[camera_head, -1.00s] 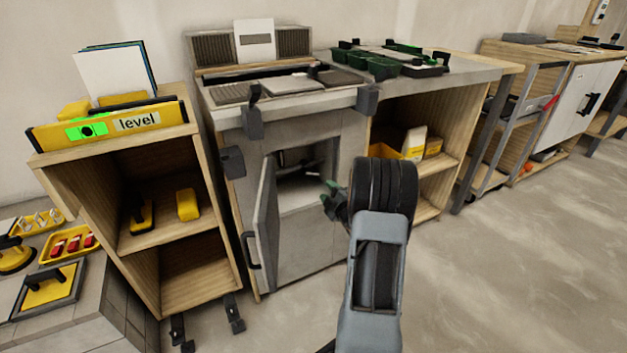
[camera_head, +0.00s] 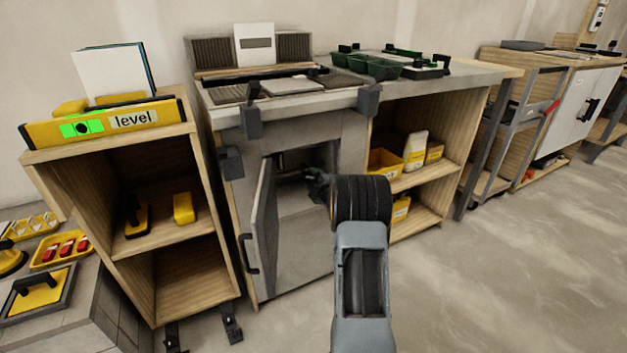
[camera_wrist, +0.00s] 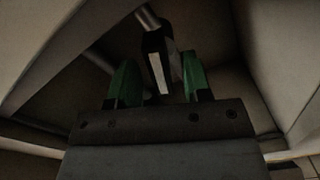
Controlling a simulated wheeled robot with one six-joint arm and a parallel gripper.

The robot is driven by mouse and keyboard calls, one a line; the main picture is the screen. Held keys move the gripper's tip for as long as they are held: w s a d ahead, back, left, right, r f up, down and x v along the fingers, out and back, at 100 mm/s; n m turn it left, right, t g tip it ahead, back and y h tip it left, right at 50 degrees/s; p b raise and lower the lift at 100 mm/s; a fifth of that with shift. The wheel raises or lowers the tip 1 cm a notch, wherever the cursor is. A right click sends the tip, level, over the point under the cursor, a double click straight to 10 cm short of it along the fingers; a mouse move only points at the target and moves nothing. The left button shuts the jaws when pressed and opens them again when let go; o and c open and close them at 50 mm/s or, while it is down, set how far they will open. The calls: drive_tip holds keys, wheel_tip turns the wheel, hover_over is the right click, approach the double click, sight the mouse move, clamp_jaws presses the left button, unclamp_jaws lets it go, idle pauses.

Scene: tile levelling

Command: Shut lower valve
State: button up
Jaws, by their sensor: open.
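The grey cabinet (camera_head: 305,255) under the worktop has its hinged door (camera_head: 264,232) standing open. My gripper (camera_head: 318,186) is at the cabinet opening in the head view, mostly hidden behind my own wrist. In the wrist view its two green fingers (camera_wrist: 160,80) are apart. A dark valve handle with a pale face (camera_wrist: 157,62) hangs from a metal pipe (camera_wrist: 148,18) and shows between the fingers, slightly beyond their tips or level with them; I cannot tell which. No contact is visible. The valve is hidden in the head view.
The open door stands left of my arm, with a black handle (camera_head: 247,254). A wooden shelf unit with yellow boxes (camera_head: 384,163) is at the right. The worktop (camera_head: 425,82) overhangs the opening. The cabinet interior is dark and tight; the floor at right is clear.

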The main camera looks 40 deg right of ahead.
clamp_jaws()
idle(0.3)
drive_tip(key=m+p, duration=0.2)
drive_tip(key=m, duration=0.4)
drive_tip(key=m+p, duration=0.1)
drive_tip(key=m, duration=0.2)
drive_tip(key=shift+m, duration=0.3)
drive_tip(key=shift+f+m+p, duration=0.1)
drive_tip(key=shift+m+p, duration=0.75)
drive_tip(key=shift+m, duration=0.85)
